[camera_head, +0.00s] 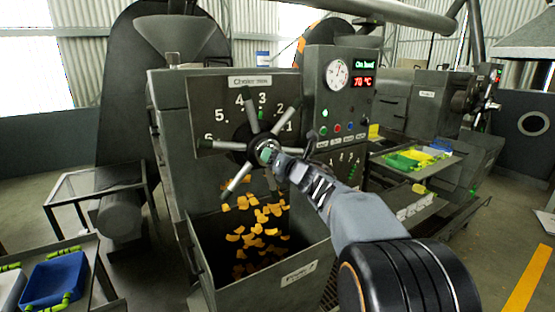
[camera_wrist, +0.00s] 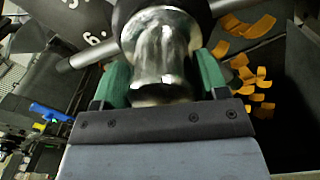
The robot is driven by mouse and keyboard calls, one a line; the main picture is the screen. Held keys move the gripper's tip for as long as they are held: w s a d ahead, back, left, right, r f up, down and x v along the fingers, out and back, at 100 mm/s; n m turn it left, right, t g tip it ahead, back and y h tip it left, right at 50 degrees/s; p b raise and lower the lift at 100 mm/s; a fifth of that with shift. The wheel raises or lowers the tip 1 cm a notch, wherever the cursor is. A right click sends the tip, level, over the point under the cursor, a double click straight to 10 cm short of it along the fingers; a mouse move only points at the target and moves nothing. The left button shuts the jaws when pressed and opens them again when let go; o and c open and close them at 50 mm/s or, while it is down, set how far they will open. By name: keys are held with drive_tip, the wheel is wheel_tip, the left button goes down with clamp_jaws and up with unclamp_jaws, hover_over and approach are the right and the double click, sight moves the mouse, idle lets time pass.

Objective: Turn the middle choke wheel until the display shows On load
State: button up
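The choke wheel (camera_head: 249,108), with dark hub and several grey spokes, is on the front of the nearest machine, before a numbered dial plate (camera_head: 212,98). The display (camera_head: 366,64) on the panel to its right reads On load in green, with 70 °C in red below. My gripper (camera_head: 268,154) is at the wheel's hub. In the wrist view its green finger pads stand on either side of a shiny metal knob (camera_wrist: 158,50) at the wheel's centre, and my gripper (camera_wrist: 160,82) appears closed on it.
Below the wheel is an open bin (camera_head: 225,272) with orange pieces falling into it. A round gauge (camera_head: 337,74) and buttons are on the panel. Another machine (camera_head: 428,98) with a tray stands right; a metal-framed table (camera_head: 88,188) and blue tray (camera_head: 55,278) are left.

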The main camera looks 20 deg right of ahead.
drive_tip(key=shift+o, duration=1.4)
drive_tip(key=shift+d, duration=0.1)
drive_tip(key=s+d+b, duration=0.2)
drive_tip(key=s, duration=1.1)
drive_tip(key=shift+s+d, duration=0.25)
drive_tip(key=shift+s, duration=0.05)
